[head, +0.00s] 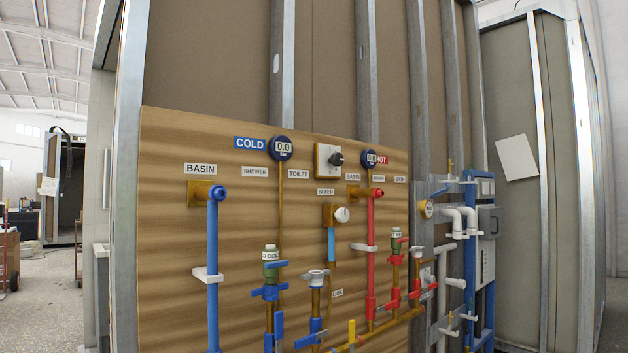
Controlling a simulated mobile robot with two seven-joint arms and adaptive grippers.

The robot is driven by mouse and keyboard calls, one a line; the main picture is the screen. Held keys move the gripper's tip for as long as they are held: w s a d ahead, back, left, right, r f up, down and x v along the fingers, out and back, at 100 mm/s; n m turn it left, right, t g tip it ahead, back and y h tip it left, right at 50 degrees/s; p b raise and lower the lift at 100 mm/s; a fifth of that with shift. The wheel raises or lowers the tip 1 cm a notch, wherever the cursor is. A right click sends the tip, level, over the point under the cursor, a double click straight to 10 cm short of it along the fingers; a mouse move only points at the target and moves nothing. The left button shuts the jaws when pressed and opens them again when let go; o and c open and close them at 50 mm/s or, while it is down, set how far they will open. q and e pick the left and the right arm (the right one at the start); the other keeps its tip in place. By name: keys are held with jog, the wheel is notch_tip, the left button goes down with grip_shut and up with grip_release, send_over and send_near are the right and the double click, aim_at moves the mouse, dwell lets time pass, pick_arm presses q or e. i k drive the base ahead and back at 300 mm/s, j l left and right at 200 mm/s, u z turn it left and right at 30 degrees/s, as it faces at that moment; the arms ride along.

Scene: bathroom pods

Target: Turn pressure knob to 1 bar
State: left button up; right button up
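A black knob (336,159) sits on a white plate (324,155) with a brass-coloured edge, high on the wooden panel. Its marks are too small to read. The cold gauge (281,148) to its left reads 0.0. The hot gauge (370,158) to its right also appears to read 0.0. A white round knob (342,214) is on a brass fitting below, near a label that seems to read BLEED. No label clearly names the pressure knob. Neither of my grippers is in view.
The wooden panel (165,260) carries a blue pipe (213,260), a red pipe (371,245) and several valves that stick out. Grey plates with white pipes (470,220) and a blue frame stand at the right. Open floor (45,300) shows at far left.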

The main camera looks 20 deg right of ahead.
aim_at(336, 160)
jog(key=i+l, duration=0.15)
jog(key=l, duration=0.2)
jog(key=i+l, duration=0.15)
jog(key=l, duration=0.2)
jog(key=i+l+u, duration=0.1)
jog(key=l, duration=0.25)
jog(key=i+l, duration=0.2)
jog(key=l, duration=0.15)
jog(key=i+l, duration=0.15)
jog(key=l, duration=0.2)
jog(key=i+l, duration=0.1)
jog(key=l, duration=0.3)
jog(key=i+u, duration=0.05)
